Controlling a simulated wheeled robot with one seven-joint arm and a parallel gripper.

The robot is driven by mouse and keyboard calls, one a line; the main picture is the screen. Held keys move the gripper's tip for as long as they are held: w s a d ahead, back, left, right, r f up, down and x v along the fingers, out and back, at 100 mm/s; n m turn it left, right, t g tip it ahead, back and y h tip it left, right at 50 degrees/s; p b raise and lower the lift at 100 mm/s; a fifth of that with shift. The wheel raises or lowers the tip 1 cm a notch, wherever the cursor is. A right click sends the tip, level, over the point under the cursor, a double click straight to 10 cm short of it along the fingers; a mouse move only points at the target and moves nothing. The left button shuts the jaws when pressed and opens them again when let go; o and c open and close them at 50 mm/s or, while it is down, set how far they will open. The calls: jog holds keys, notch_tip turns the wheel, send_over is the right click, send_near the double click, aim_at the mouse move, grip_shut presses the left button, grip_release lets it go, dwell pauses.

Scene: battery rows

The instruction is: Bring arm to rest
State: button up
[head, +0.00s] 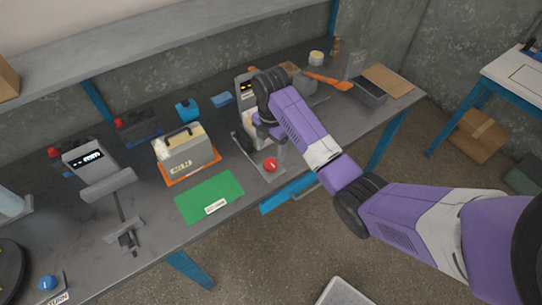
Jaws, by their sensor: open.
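My purple arm reaches in from the right edge and bends over the grey workbench (150,225). My gripper (263,121) hangs from the dark wrist, above the middle of the bench. It is open; its fingertips are small and partly hidden in this view. Right by it are a pale block-shaped unit (250,138) and a grey stand with a red knob (270,165). I cannot tell whether the gripper touches either of them.
A beige battery (185,150) sits on an orange mat left of my gripper, with a green mat (210,197) in front. A grey tester (90,160) and clamp (125,235) stand farther left. An orange-handled tool (328,80) lies right. Floor in front looks mostly clear.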

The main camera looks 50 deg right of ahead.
jog(key=shift+r, duration=0.65)
